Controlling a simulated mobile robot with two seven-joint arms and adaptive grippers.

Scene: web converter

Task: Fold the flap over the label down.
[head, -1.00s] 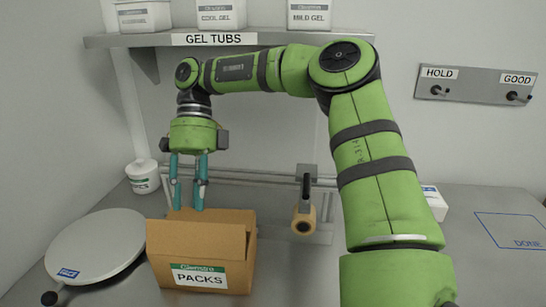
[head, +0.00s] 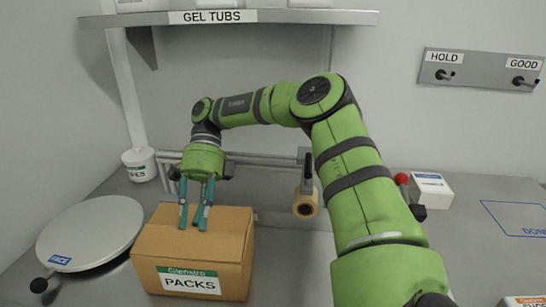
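The brown carton (head: 150,280) stands on the bench at the front left, with a "PACKS" label (head: 190,281) on its front face. The flap over the label (head: 160,240) lies down across the carton's top, flat or nearly so. My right gripper (head: 193,228) points down at the top of the carton. Its two teal fingers are apart with nothing between them. The fingertips are at the top surface; I cannot tell whether they press on it. My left gripper is not in view.
A round white plate (head: 85,235) stands left of the carton. A tape roll (head: 305,201) on a holder is behind and right of it. A white tub (head: 140,165) is at the back left. A white box (head: 430,188) and a marked "DONE" area (head: 515,216) are at right.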

